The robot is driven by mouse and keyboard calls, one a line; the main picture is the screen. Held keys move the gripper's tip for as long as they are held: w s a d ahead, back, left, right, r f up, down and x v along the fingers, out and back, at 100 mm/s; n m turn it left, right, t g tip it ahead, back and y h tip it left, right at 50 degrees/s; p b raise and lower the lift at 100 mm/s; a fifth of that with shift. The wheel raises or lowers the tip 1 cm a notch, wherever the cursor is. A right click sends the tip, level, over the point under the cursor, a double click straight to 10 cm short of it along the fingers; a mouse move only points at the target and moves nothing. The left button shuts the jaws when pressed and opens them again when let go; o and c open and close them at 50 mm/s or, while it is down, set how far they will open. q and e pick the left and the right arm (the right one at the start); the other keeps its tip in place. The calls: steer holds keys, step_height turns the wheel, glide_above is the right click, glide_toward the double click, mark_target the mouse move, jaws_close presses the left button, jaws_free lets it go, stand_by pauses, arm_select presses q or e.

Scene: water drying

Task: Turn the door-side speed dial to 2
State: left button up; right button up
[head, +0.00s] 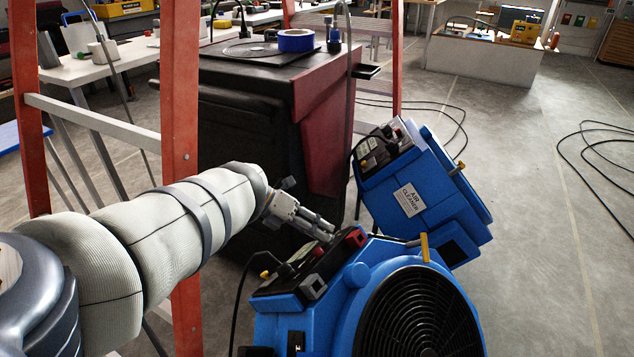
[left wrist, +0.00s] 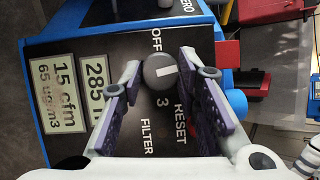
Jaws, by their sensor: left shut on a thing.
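A dark round dial (left wrist: 157,82) with a white bar mark sits on a black panel (left wrist: 100,28) in the left wrist view. "OFF" is printed above it, and "3", "RESET" and "FILTER" below. The white bar points roughly to the right. My left gripper (left wrist: 160,64) has one finger on each side of the dial and is shut on it. In the head view my left gripper (head: 328,232) reaches the control panel of the front blue machine (head: 358,285); its dial is hidden there. The "2" mark is not visible. My right gripper is out of view.
A second blue machine labelled "AIR CLEANER" (head: 409,199) stands tilted close behind the front one. A red block (head: 356,237) sits beside my gripper. An orange ladder frame (head: 180,100) and a dark red cabinet (head: 322,120) stand nearby. The floor at right is open, with black cables (head: 590,160).

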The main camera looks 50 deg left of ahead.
arm_select(q)
steer(key=o, duration=1.2)
steer(key=shift+c, duration=0.2)
step_height(320, 180, up, 10)
